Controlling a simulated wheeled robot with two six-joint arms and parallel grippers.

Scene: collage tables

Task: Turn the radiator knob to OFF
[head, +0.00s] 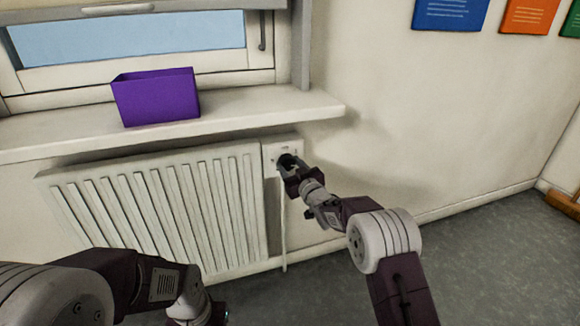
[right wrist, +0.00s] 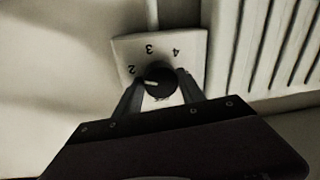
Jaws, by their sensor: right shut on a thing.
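The radiator knob (head: 286,160) is dark and round, on a pale plate (head: 269,160) at the radiator's upper right end. In the right wrist view the black knob (right wrist: 160,80) has a white pointer mark on its left side, pointing left, just below the 2. The plate (right wrist: 122,50) shows 2, 3 and 4; small marks below the knob are too blurred to read. My right gripper (right wrist: 158,92) is shut on the knob, one finger on each side. My left gripper (head: 208,314) is low at the bottom edge, away from the knob; its fingers are not clear.
The white ribbed radiator (head: 160,205) hangs below a window sill (head: 240,108). A purple box (head: 158,98) stands on the sill. A thin pipe (head: 283,235) runs down below the knob plate.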

